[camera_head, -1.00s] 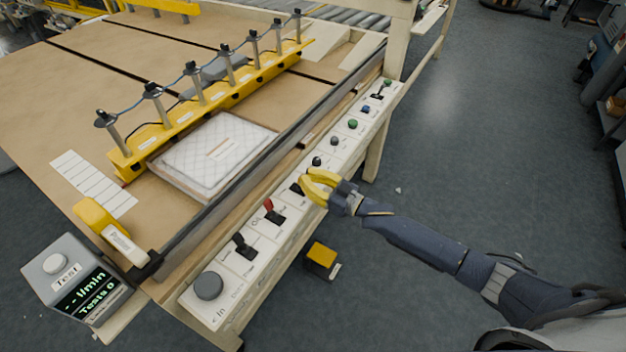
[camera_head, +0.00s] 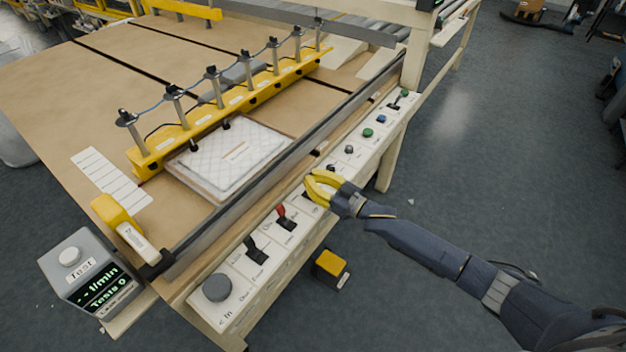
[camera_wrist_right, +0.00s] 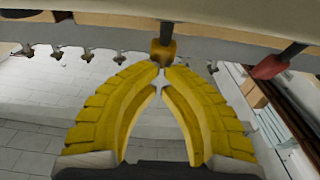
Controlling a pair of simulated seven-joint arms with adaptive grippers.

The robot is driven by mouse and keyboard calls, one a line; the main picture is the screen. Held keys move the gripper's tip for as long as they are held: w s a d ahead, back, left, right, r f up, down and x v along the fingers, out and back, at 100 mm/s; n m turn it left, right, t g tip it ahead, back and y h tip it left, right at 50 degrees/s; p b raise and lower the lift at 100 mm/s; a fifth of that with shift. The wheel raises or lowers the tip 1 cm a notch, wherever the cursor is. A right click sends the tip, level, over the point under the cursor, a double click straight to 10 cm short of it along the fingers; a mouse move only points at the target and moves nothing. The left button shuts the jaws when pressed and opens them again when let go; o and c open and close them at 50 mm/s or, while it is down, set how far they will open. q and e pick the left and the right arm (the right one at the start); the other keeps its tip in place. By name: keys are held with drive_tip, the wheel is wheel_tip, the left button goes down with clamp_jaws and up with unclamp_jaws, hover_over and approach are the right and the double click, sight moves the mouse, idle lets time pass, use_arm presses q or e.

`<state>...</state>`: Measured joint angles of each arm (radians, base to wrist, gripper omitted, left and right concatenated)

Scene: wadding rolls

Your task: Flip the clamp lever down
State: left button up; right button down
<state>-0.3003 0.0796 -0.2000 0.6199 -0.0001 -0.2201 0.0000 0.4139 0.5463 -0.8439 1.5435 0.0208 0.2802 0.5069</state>
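The control panel (camera_head: 268,240) runs along the table's front edge and carries several levers and buttons. My right gripper (camera_head: 310,184) is at the panel, just past the red-tipped lever (camera_head: 283,214). Its yellow fingers hide most of the lever there. In the right wrist view a lever with a yellow-brown knob (camera_wrist_right: 163,50) stands right at the fingertips (camera_wrist_right: 162,70), which have come together. Whether they press on the knob or grip it cannot be told. The red lever also shows in the wrist view (camera_wrist_right: 272,66). The lever labels are too small to read. My left gripper is not in view.
A quilted white pad (camera_head: 225,165) lies by the yellow beam (camera_head: 215,117) with its upright rods. A black lever (camera_head: 256,248) and a grey knob (camera_head: 216,288) sit at the panel's near end. A yellow box (camera_head: 330,264) is on the floor.

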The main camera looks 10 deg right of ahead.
idle(0.5)
drive_tip(key=s+d+r, duration=0.4)
drive_tip(key=s+d, duration=0.5)
drive_tip(key=shift+d+r, duration=0.3)
drive_tip(key=shift+r, duration=0.05)
idle(0.4)
